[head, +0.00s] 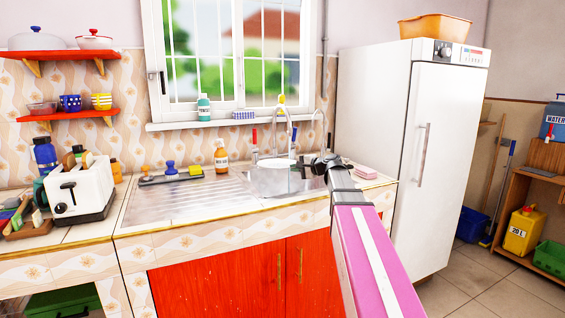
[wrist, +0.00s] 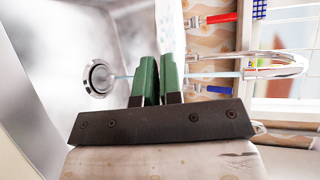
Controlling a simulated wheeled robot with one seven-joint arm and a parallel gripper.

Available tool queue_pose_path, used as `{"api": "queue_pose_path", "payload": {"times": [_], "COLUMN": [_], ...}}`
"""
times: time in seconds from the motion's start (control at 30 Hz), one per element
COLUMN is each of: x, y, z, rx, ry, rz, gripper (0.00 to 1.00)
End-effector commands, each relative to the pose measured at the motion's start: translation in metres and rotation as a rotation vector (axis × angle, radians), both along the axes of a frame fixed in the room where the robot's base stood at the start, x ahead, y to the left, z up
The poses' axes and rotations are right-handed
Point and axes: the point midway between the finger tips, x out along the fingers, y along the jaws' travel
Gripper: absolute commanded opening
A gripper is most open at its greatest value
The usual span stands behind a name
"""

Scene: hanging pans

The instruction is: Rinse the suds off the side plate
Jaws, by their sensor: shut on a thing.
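The side plate (wrist: 171,28) is white and seen nearly edge-on in the wrist view, upright between the green fingertips of my gripper (wrist: 160,62). My gripper is shut on its edge. A pale face of the plate (head: 272,181) shows over the sink in the head view, with my gripper (head: 308,165) at its right. A thin blue water stream (wrist: 215,74) runs from the tap (wrist: 272,72) toward the drain (wrist: 98,77), passing at the plate and fingers. Whether it strikes the plate's face is hidden. Suds cannot be made out clearly.
The metal drainboard (head: 185,203) left of the sink is clear. Behind it stand a tray with brushes and a yellow sponge (head: 196,170), and an amber bottle (head: 221,156). Red (wrist: 222,17) and blue (wrist: 219,90) tap handles flank the spout. A fridge (head: 410,150) stands at right.

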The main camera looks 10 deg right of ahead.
Motion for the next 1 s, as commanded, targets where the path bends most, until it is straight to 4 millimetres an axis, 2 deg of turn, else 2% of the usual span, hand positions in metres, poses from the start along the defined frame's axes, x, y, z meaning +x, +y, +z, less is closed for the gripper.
{"api": "queue_pose_path", "payload": {"times": [0.27, 1.0], "x": [-0.003, -0.047], "y": [0.001, 0.017], "z": [0.003, 0.039], "rx": [0.001, 0.000], "ry": [-0.001, -0.001], "rz": [0.000, 0.000], "gripper": [0.00, 0.00]}}
